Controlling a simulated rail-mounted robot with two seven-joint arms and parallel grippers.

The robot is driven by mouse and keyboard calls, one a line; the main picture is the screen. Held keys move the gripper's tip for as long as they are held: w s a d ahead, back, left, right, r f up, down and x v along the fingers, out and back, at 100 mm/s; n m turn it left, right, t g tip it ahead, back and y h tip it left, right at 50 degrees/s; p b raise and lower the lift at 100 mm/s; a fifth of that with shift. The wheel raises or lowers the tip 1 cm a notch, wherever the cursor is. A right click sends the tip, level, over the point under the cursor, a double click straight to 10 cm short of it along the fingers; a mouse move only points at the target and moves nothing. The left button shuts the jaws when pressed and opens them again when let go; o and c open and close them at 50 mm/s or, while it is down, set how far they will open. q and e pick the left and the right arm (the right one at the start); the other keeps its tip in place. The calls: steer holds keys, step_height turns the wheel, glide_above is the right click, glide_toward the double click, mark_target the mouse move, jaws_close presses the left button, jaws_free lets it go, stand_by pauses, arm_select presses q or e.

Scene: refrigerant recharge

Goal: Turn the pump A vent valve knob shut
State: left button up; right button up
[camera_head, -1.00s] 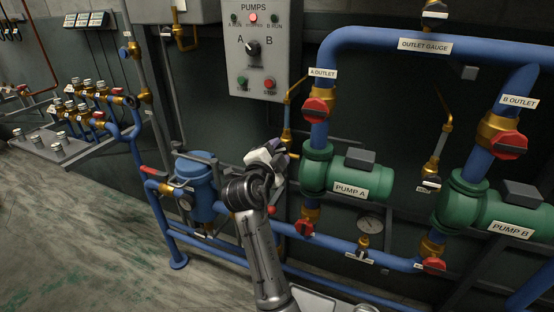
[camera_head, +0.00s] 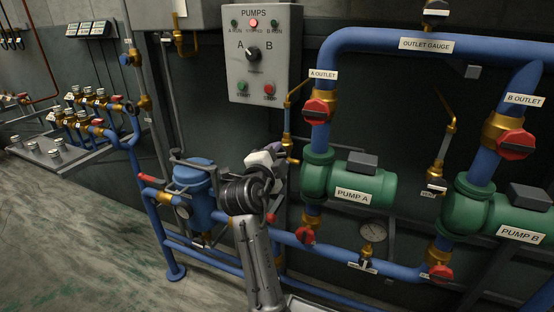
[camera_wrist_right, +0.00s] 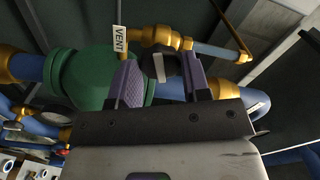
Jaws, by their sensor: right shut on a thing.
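The pump A vent valve knob (camera_wrist_right: 159,66) is a dark round knob with a pale bar across it. It sits under a brass valve body beside the VENT tag (camera_wrist_right: 120,39) in the right wrist view. My right gripper (camera_wrist_right: 164,73) has one purple-grey pad on each side of the knob and is shut on it. In the head view my right gripper (camera_head: 283,151) is at the brass vent line, just left of green pump A (camera_head: 318,172). The knob is hidden there behind the gripper and wrist. My left gripper is not in view.
The pumps control box (camera_head: 262,50) hangs above my right gripper. The blue filter vessel (camera_head: 196,190) stands close left of my arm. The red-handled A outlet valve (camera_head: 318,110) is up to the right. Blue pipes run below; open floor lies at left.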

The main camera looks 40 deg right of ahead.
steer(key=shift+m+b, duration=0.5)
steer(key=shift+b, duration=0.4)
steer(key=m+b, duration=0.2)
steer(key=b, duration=0.1)
steer(key=o, duration=0.9)
steer(key=shift+r, duration=0.1)
steer(key=shift+s+a, duration=0.25)
steer(key=shift+a, duration=0.25)
steer(key=shift+b+v, duration=0.75)
steer(key=shift+v, duration=2.25)
